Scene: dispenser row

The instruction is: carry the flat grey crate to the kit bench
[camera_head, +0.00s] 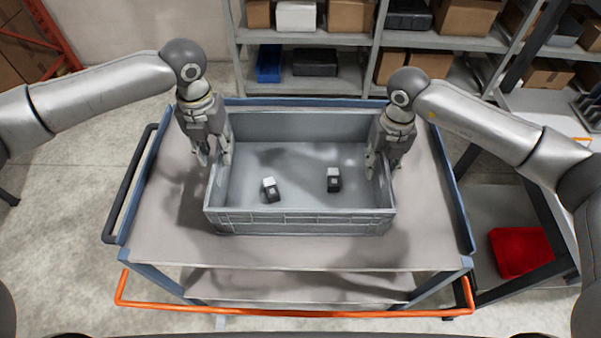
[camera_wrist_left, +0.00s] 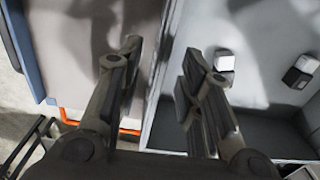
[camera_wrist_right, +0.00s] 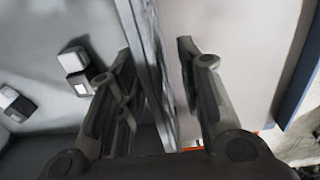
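The flat grey crate (camera_head: 303,222) stands on the top of a cart, with two small black-and-white items inside, one left (camera_head: 270,189) and one right (camera_head: 333,180). My left gripper (camera_head: 214,158) is at the crate's left wall. In the left wrist view its fingers (camera_wrist_left: 160,62) are apart, with the wall (camera_wrist_left: 163,75) between them. My right gripper (camera_head: 383,166) is at the right wall. In the right wrist view its fingers (camera_wrist_right: 155,58) are apart, with that wall (camera_wrist_right: 152,75) between them. Neither gripper appears closed on the crate.
The cart (camera_head: 420,235) has blue edges, a black handle (camera_head: 128,185) at left and an orange rail (camera_head: 300,313) in front. Shelves (camera_head: 340,75) with boxes stand behind it. A red bin (camera_head: 520,252) sits at right beside the cart. Bare floor (camera_head: 70,220) shows at left.

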